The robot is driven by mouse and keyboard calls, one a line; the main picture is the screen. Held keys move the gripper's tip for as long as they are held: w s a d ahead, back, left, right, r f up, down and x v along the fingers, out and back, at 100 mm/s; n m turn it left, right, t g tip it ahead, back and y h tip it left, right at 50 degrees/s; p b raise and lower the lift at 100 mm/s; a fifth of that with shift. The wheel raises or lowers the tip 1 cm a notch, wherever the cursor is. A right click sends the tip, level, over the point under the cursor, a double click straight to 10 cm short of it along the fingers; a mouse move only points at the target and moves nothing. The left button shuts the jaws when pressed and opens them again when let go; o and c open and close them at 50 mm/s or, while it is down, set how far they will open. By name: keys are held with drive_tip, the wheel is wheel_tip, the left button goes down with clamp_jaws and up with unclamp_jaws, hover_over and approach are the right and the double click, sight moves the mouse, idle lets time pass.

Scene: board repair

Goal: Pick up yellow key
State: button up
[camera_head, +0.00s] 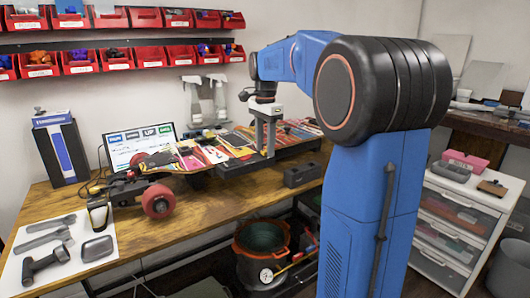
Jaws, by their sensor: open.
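I cannot make out a yellow key for certain at this size. Small yellow patches show among the colourful graphics and items around the skateboard (190,158), but I cannot tell whether any is the key. The skateboard, with red wheels, lies across the wooden workbench (200,214). My gripper (268,153) points down over the right part of the bench, by the right end of the board. It is open, and I see nothing held in it. My blue arm hides part of the bench's right side.
A laptop-like screen (127,140) stands behind the board. Tools lie on a white sheet (100,246) at the left front. Red bins (83,62) line the wall. A drawer cabinet (455,215) stands at right.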

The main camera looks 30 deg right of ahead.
clamp_jaws()
drive_tip(key=shift+r, duration=0.1)
wheel_tip(320, 180, up, 10)
drive_tip(key=shift+f, duration=0.1)
idle(0.5)
